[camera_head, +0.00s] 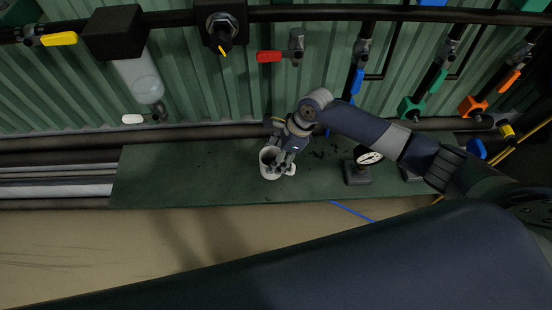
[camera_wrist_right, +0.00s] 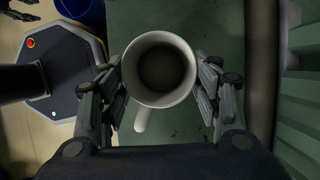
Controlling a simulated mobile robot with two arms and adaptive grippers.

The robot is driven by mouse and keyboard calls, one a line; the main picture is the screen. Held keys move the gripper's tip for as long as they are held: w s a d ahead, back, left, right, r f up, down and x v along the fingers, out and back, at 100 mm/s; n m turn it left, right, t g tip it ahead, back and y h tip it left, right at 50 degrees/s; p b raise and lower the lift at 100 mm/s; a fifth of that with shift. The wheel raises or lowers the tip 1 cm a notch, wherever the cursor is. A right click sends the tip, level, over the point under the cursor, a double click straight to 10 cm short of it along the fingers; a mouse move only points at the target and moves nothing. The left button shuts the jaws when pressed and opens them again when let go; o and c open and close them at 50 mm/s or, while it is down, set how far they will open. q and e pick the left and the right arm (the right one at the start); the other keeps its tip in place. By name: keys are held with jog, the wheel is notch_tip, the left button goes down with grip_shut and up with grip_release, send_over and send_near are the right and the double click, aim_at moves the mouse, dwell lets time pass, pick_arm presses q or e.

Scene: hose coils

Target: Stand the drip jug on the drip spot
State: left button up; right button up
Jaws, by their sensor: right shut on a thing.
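The drip jug is a white, round mug-like vessel with a side handle (camera_head: 266,170). It is over the green bench, upright as far as I can tell. My right gripper (camera_head: 279,162) is shut on it. In the right wrist view, the fingers (camera_wrist_right: 163,95) flank the jug (camera_wrist_right: 137,62) on both sides, and its inside is dark. I cannot tell whether its base touches the bench. Dark specks (camera_head: 318,153) mark the bench to the right of the jug; no clearly outlined drip spot shows. My left gripper is not clearly in view.
The green bench (camera_head: 160,180) is clear left of the jug. A dial gauge (camera_head: 369,158) stands on it to the right. Pipes and valves with coloured handles, including a red one (camera_head: 269,56), line the green corrugated wall behind. A blue container (camera_wrist_right: 72,8) shows at the wrist view's top.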

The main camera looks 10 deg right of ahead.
jog(key=shift+w+d, duration=0.1)
jog(key=shift+w, duration=0.25)
jog(key=shift+f, duration=1.75)
jog(key=shift+f, duration=0.1)
jog(key=o, duration=1.2)
